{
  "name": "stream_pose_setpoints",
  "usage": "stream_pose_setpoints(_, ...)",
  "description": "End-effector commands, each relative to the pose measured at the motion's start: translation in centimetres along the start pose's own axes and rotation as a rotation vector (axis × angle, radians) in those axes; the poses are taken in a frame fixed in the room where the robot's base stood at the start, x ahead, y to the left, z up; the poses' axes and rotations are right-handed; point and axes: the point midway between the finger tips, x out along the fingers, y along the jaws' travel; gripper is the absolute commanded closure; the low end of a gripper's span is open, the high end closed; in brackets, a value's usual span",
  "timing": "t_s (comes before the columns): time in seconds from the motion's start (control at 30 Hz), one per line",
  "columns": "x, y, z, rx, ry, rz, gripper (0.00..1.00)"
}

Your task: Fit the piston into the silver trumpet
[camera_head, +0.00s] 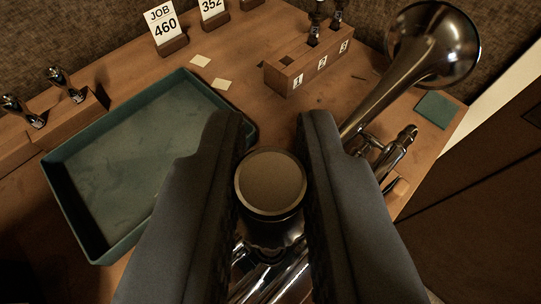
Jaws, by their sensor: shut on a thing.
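My gripper (271,130) is in the middle of the camera view, its two dark padded fingers shut on a round-topped cylinder. This looks like the piston (270,182), seen nearly end on with a flat tan top and a paler rim. Its lower part is hidden by its own top and the fingers. The silver trumpet (435,48) lies on the right, bell toward the back. Its tubing runs forward behind my right finger, and shiny tubes show below the piston. I cannot tell whether the piston is inside a valve casing or above it.
An empty teal tray (62,205) is at left. A wooden block (300,78) numbered 1 to 3 holds dark-topped parts; its slot 1 looks empty. Job cards (163,28) stand behind. A wooden rack (90,108) with silver parts is far left. A green pad (436,110) lies near the right edge.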

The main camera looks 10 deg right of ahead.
Motion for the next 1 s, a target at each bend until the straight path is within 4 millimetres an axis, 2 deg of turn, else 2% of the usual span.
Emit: stream_pose_setpoints(1.0,0.8,0.0,1.9,0.001,0.0,0.0,1.0)
